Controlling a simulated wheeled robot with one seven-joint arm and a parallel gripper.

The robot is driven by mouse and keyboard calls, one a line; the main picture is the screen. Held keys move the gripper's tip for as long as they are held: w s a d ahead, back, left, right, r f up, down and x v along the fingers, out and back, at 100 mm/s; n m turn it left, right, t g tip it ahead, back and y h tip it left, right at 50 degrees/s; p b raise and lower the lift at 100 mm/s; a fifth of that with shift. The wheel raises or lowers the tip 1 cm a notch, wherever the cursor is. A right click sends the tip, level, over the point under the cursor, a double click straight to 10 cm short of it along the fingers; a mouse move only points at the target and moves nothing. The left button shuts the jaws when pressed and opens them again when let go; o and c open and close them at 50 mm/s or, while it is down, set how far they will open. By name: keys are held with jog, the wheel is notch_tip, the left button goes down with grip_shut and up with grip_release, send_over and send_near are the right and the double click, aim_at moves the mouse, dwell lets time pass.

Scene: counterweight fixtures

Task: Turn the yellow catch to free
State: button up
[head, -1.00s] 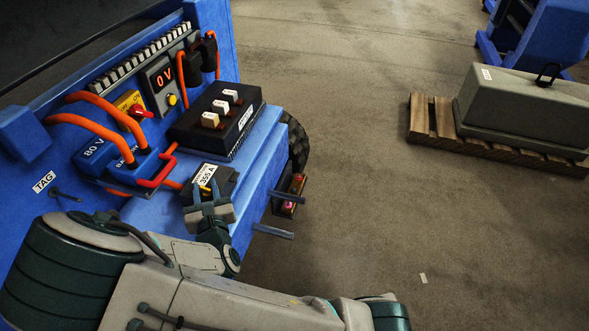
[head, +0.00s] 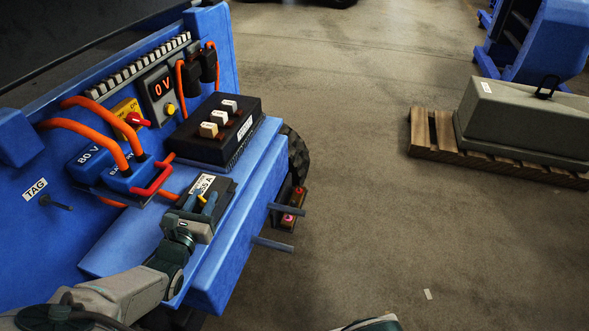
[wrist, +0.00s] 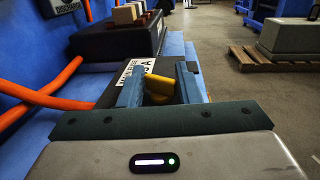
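The yellow catch (head: 201,198) is on a black box (head: 222,190) with a white label ending in "A". The box sits on the blue ledge of the machine. My gripper (head: 198,204) is at the catch. In the wrist view the catch (wrist: 160,86) lies between the two blue fingers of my gripper (wrist: 161,88), which stand apart. I cannot tell whether either finger touches it. The fingers and the gripper body hide part of the catch and its base.
Orange cables (head: 92,118) loop from a blue battery connector (head: 125,172) with a red handle. A black box with three switches (head: 215,130) stands behind. A display (head: 160,84) reads 0 V. Two grey pegs (head: 272,244) stick out from the ledge. Open floor lies right, before a pallet (head: 438,148).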

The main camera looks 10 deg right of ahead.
jog(key=shift+a+f+m+g+h+b, duration=0.15)
jog(key=shift+m+g+h+b, duration=0.25)
jog(key=shift+h, duration=0.3)
jog(key=p+v, duration=0.1)
jog(key=v, duration=0.3)
jog(key=p+v, duration=0.1)
jog(key=v, duration=0.3)
jog(key=p+v, duration=0.1)
jog(key=v, duration=0.4)
jog(key=shift+r+p, duration=0.25)
jog(key=shift+p, duration=0.05)
jog(key=shift+s+r+m+g, duration=0.2)
jog(key=shift+r+m+g, duration=0.1)
jog(key=shift+m, duration=0.1)
jog(key=s+d+r+m+g+y+p, duration=0.1)
jog(key=d+r+m+g+y+p, duration=0.1)
jog(key=d+r+m+g+p, duration=0.5)
jog(key=s+d+r+m+g+y+p, duration=0.2)
jog(key=d+r+m+g+p, duration=0.5)
jog(key=d+r+m, duration=0.5)
jog(key=d+m+g, duration=0.1)
jog(key=d, duration=0.5)
jog(key=shift+d+y, duration=0.3)
jog(key=shift+d, duration=0.05)
